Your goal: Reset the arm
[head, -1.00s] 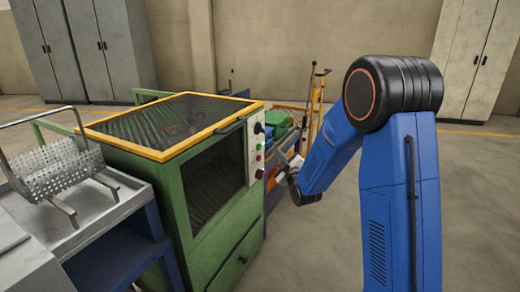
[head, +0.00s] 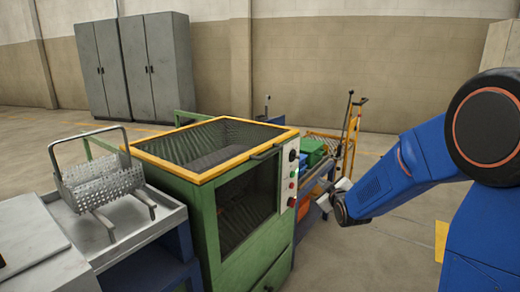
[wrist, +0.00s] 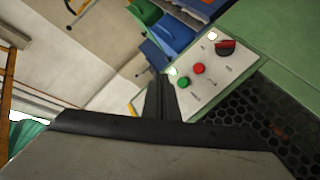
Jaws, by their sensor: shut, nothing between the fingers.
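My blue arm (head: 385,185) reaches in from the right of the head view. My gripper (head: 324,200) is at its far end, beside the green furnace cabinet (head: 245,230) and just right of its control panel (head: 292,176). In the wrist view, my gripper (wrist: 160,92) has its dark fingers together, with nothing between them. The same control panel (wrist: 205,65) lies beyond the fingertips, with a red knob (wrist: 225,47), a red button (wrist: 199,69) and a green button (wrist: 183,82). I cannot tell the gap between fingertips and panel.
The furnace has a yellow-framed top (head: 215,178) with dark mesh inside. A perforated basket (head: 103,184) stands on a metal table (head: 150,222) at left. Behind the gripper are a green bin (head: 312,152) and a yellow trolley (head: 352,135). Grey lockers (head: 155,65) stand at the back.

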